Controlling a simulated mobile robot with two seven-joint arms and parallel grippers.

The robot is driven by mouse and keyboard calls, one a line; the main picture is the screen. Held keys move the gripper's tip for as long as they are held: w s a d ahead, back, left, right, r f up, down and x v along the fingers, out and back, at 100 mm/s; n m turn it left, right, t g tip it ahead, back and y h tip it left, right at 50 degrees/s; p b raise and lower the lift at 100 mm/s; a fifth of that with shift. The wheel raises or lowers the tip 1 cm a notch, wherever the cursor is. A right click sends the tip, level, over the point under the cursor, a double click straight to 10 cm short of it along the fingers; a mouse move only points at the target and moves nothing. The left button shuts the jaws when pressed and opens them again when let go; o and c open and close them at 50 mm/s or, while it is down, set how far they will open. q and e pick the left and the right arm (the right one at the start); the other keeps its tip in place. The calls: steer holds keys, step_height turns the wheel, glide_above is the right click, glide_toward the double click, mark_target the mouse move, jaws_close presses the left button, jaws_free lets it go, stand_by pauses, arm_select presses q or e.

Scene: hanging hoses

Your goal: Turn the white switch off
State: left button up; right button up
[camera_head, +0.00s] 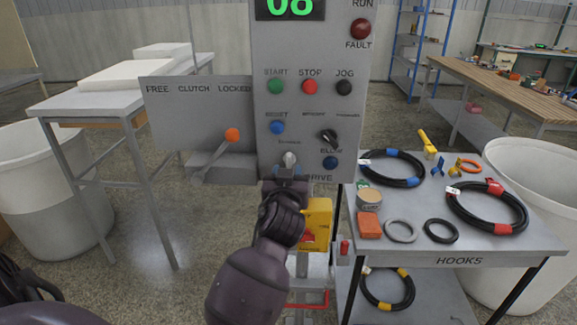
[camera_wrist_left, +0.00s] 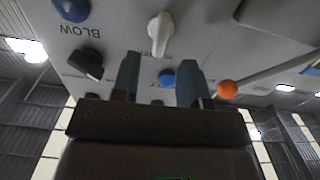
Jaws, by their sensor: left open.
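The white switch (camera_head: 289,159) is a small pale lever knob low on the grey control panel (camera_head: 300,60), beside the DRIVE label. In the left wrist view the white switch (camera_wrist_left: 159,36) stands out from the panel, ahead of the gap between the fingers. My left gripper (camera_head: 287,171) is right in front of the switch in the head view, covering its lower part. In the left wrist view the left gripper (camera_wrist_left: 158,80) is open, with nothing between its two fingers; contact with the switch is not visible. My right gripper is not in view.
Close by are a blue RESET button (camera_head: 277,127), a black selector (camera_head: 328,136), a blue BLOW button (camera_head: 330,163) and an orange-tipped clutch lever (camera_head: 232,135). A yellow box (camera_head: 321,212) sits below the panel. A hose table (camera_head: 480,243) stands at right.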

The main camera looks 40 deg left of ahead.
arm_select(q)
steer(key=v, duration=0.6)
stand_by(0.3)
